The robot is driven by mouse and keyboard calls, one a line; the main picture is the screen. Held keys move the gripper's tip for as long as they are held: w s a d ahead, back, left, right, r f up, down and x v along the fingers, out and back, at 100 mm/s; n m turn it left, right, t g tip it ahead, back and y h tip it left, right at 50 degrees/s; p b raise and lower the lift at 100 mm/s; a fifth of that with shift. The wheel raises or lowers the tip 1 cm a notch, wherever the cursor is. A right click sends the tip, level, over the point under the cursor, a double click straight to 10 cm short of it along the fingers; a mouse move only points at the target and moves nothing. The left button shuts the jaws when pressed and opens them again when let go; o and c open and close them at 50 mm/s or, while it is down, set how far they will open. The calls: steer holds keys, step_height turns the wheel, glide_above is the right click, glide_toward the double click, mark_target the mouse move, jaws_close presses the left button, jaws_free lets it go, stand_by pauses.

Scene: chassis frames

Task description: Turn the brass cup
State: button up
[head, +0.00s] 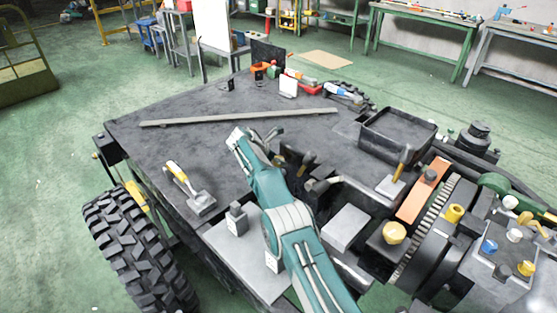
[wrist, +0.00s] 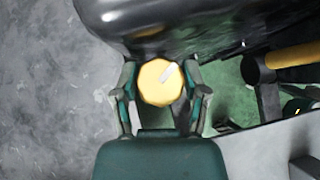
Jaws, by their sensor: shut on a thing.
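The brass cup (wrist: 157,88) shows in the wrist view as a round, faceted yellow face with a short pale mark on it. My gripper (wrist: 161,84) has one finger on each side of the cup and is shut on it. The cup sits against the lower edge of a dark, shiny rounded body (wrist: 190,20). In the head view my arm reaches over the middle of the dark deck. I cannot make out the cup or my fingertips there.
A flat bar (head: 240,117) lies across the deck (head: 160,145). A yellow-handled tool (head: 190,188) lies left of my arm. A black tray (head: 397,135) and yellow caps (head: 393,233) are on the right.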

steer(key=shift+a+f, duration=0.1)
stand_by(0.3)
steer(key=o, duration=1.1)
steer(key=shift+o, duration=0.2)
steer(key=shift+a, duration=0.1)
steer(key=shift+r, duration=0.3)
steer(key=v, duration=1.1)
steer(key=shift+a, duration=0.35)
